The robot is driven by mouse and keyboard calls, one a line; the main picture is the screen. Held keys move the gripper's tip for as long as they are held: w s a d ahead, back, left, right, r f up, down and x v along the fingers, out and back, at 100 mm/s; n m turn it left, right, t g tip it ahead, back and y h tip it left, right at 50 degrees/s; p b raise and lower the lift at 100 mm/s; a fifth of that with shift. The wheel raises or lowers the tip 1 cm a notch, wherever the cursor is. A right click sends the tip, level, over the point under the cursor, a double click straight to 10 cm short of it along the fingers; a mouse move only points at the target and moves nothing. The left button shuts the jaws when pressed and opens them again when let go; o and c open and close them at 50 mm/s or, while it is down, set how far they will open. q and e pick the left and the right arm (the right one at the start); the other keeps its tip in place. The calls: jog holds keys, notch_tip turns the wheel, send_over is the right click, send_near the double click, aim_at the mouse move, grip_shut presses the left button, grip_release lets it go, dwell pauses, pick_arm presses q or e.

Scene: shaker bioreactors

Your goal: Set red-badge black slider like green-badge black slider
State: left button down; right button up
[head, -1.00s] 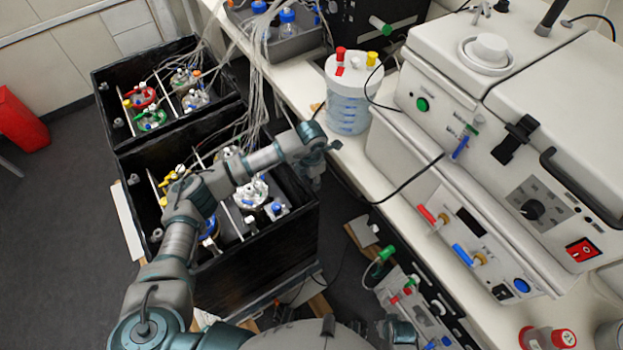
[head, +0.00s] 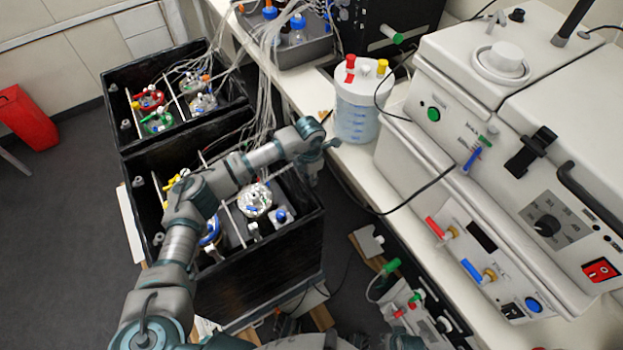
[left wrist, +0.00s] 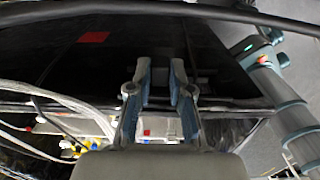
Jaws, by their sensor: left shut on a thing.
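My left gripper (head: 318,163) is at the right end of the near black box (head: 260,275) in the head view. In the left wrist view, its two fingers (left wrist: 161,72) are close together on a dark part, which I take to be a black slider. That part blends into the black surface behind it, so its outline and setting are unclear. A red badge (left wrist: 92,38) sits on the black surface, up and left of the fingers. I cannot make out the green badge or its slider in either view. My right gripper is not recognisable.
The near box and the far black box (head: 120,85) hold bottles with coloured caps and many tubes. A bench with a blue-liquid bottle (head: 357,118) and a white instrument (head: 460,130) stands to the right. Open floor (head: 60,230) lies to the left.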

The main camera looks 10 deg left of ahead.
pick_arm(q)
jog(key=c, duration=1)
grip_release()
jog(key=shift+c, duration=0.2)
notch_tip(320, 180, up, 12)
jog(key=shift+f, duration=0.1)
